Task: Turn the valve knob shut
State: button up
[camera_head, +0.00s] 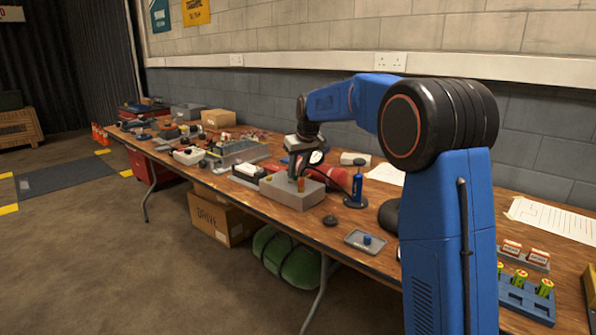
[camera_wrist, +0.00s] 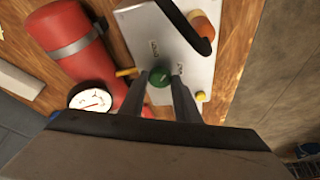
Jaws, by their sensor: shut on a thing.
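In the wrist view, a green valve knob (camera_wrist: 160,78) sits on a light grey box (camera_wrist: 203,68) with small, unreadable markings. My gripper (camera_wrist: 159,86) is over the box with its two dark fingers on either side of the knob, shut on it. The head view shows the same box (camera_head: 290,194) near the front of the workbench, with my gripper (camera_head: 300,172) reaching down onto it; the knob is too small to make out there.
A red cylinder (camera_wrist: 75,38) and a round white gauge (camera_wrist: 90,98) lie close beside the box. A blue bottle-like tool (camera_head: 357,187) stands to its right. The bench (camera_head: 330,242) holds many items to the left. A blue battery rack (camera_head: 525,298) is at right.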

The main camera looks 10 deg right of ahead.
jog(key=m, duration=0.1)
jog(key=m+h, duration=0.1)
jog(key=m, duration=0.2)
jog(key=shift+a+m+h, duration=0.3)
jog(key=shift+h, duration=0.1)
jog(key=m, duration=0.2)
jog(key=m+h, duration=0.1)
jog(key=m, duration=0.1)
jog(key=shift+a+m+h, duration=0.15)
jog(key=shift+m+h, duration=0.15)
jog(key=shift+m, duration=0.1)
jog(key=o, duration=1)
jog(key=v, duration=1.7)
jog(key=shift+w+a+r, duration=0.2)
jog(key=shift+w, duration=0.05)
